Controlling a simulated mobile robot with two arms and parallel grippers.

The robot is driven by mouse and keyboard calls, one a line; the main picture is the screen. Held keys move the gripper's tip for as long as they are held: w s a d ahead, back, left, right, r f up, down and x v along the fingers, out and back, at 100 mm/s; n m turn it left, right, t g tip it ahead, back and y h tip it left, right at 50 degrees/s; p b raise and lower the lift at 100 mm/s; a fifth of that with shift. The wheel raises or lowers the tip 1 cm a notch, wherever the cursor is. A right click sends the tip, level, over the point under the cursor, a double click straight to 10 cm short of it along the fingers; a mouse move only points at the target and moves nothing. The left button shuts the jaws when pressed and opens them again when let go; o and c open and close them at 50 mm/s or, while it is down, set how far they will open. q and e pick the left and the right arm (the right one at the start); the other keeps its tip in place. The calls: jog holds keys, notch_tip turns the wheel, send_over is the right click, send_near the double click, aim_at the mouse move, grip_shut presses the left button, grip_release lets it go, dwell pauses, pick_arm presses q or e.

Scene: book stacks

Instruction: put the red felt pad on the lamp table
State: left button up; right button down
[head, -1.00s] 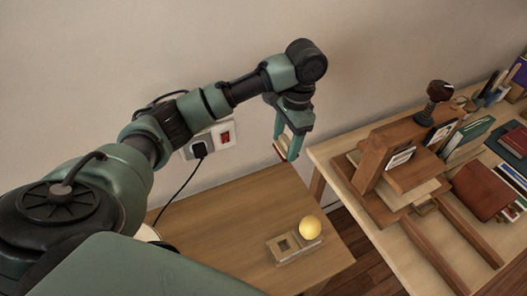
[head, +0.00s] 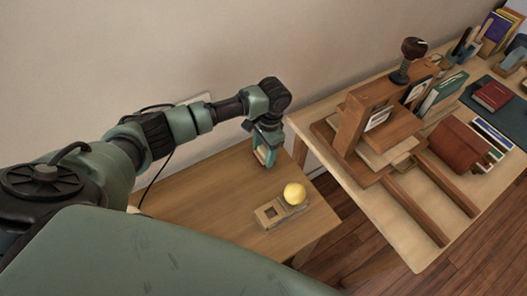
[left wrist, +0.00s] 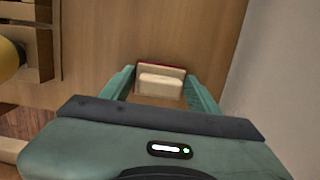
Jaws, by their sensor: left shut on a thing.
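The red felt pad (left wrist: 178,69) shows as a thin red edge around a cream block (left wrist: 160,85) in the left wrist view. My left gripper (head: 265,158) is shut on it, with one finger on each side. The gripper points down over the back right part of the small wooden table (head: 205,190), which I take as the lamp table. I cannot tell whether the pad touches the tabletop. My right gripper is not in view.
A yellow ball (head: 294,193) sits on a wooden holder (head: 270,213) near the table's front right. A workbench (head: 408,220) with a wooden press (head: 365,120) and several books stands to the right, across a gap. The wall is close behind; the table's middle is clear.

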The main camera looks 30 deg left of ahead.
pick_arm(q)
jog(key=shift+f, duration=0.2)
jog(key=o, duration=1.4)
jog(key=shift+o, duration=0.2)
notch_tip(320, 180, up, 12)
jog(key=w, duration=0.1)
jog(key=shift+w+d+b, duration=0.2)
jog(key=shift+d+b, duration=0.15)
jog(key=shift+d, duration=0.05)
